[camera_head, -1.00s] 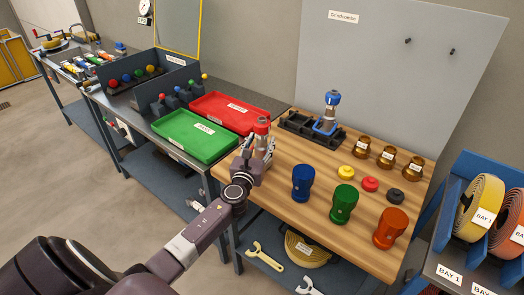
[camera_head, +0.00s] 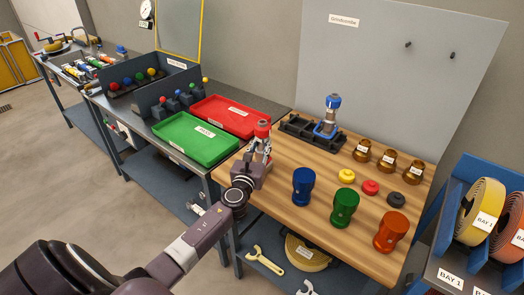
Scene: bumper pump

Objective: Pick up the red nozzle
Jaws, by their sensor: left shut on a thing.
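The red nozzle (camera_head: 263,128) has a red top and a grey tip, and it stands upright in the fingers of my left gripper (camera_head: 262,147). The gripper is shut on it, above the left end of the wooden table (camera_head: 290,232). The fingers hide the nozzle's lower part, so I cannot tell whether it touches the table. My right gripper is not in view.
Blue (camera_head: 303,187), green (camera_head: 344,207) and orange (camera_head: 390,231) bodies stand on the table, with small caps and several brass pieces behind. A black fixture (camera_head: 297,129) holds a blue-and-silver assembly. Green (camera_head: 195,138) and red (camera_head: 232,115) trays lie to the left.

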